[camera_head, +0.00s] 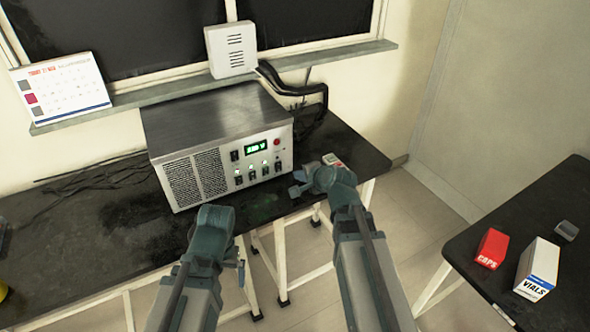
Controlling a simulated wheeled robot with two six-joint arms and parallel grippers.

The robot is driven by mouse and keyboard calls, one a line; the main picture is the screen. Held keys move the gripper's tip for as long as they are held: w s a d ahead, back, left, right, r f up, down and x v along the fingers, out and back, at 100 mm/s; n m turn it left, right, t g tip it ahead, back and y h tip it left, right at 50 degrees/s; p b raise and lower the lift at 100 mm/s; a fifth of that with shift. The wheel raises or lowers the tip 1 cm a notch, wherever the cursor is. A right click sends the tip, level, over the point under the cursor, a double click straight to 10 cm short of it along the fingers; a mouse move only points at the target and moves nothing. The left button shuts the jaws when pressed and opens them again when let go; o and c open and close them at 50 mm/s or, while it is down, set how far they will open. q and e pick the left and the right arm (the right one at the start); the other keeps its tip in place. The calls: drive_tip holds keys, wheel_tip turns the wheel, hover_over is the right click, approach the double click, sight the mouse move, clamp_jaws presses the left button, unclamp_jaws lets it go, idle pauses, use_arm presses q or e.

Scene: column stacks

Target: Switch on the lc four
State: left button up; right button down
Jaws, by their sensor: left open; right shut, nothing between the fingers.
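A metal instrument box (215,125) stands on the black bench against the wall. Its front has a vent grille, a green lit display (256,147), a red button (277,142) and a row of small dark switches (252,175) with small lights above them, some glowing green. The labels and switch positions are too small to read, so I cannot tell which is LC four. My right gripper (298,187) is shut and empty, just right of and in front of the switch row. My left gripper (215,217) is open, in front of the grille's lower right; its fingertips are mostly hidden.
Dark cables (90,178) lie at left. A second table at right holds a red caps box (492,248), a white vials box (537,270) and a grey item (566,230). A floor gap separates the tables.

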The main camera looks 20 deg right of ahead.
drive_tip(key=shift+s, duration=0.15)
drive_tip(key=shift+s+f+b, duration=0.2)
drive_tip(key=shift+f+b, duration=0.25)
drive_tip(key=shift+b, duration=0.2)
drive_tip(key=b, duration=0.6)
approach(279, 170)
drive_tip(key=f, duration=0.2)
drive_tip(key=w+f, duration=0.1)
drive_tip(key=shift+w+a+f, duration=0.1)
drive_tip(key=shift+a+f, duration=0.1)
drive_tip(key=shift+f, duration=0.15)
drive_tip(key=shift+w+a, duration=0.25)
drive_tip(key=shift+w, duration=0.85)
drive_tip(key=shift+w+a, duration=0.2)
drive_tip(key=shift+w, duration=0.55)
